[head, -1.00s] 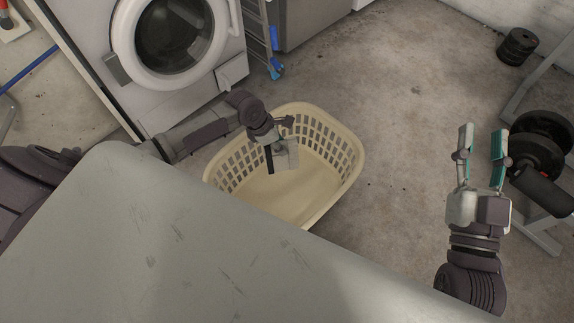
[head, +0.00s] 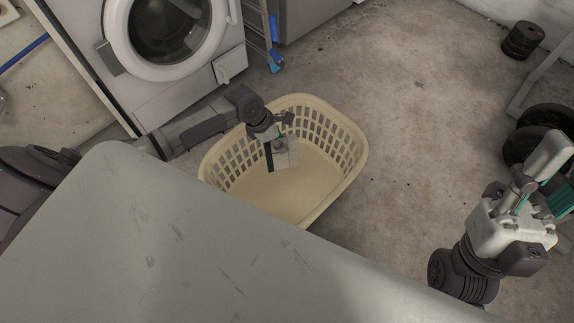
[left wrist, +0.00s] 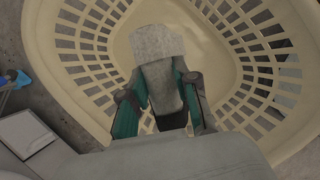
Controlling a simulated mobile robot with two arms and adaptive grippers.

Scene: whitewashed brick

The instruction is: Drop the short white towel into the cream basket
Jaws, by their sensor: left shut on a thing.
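The short white towel (head: 286,156) looks pale grey and small, and hangs from my left gripper (head: 275,142) over the inside of the cream basket (head: 349,172). In the left wrist view the towel (left wrist: 157,45) is pinched between the teal pads of my left gripper (left wrist: 163,92), with its wider end beyond the fingertips. The slotted wall and floor of the basket (left wrist: 222,55) show around it. My right gripper (head: 553,178) is at the right edge, away from the basket, with its fingers apart and nothing seen between them.
A grey tabletop (head: 150,240) fills the front and hides the basket's near side. A white washing machine (head: 165,75) stands behind the basket at left. Black weights (head: 535,140) on a rack are at right. Concrete floor right of the basket is clear.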

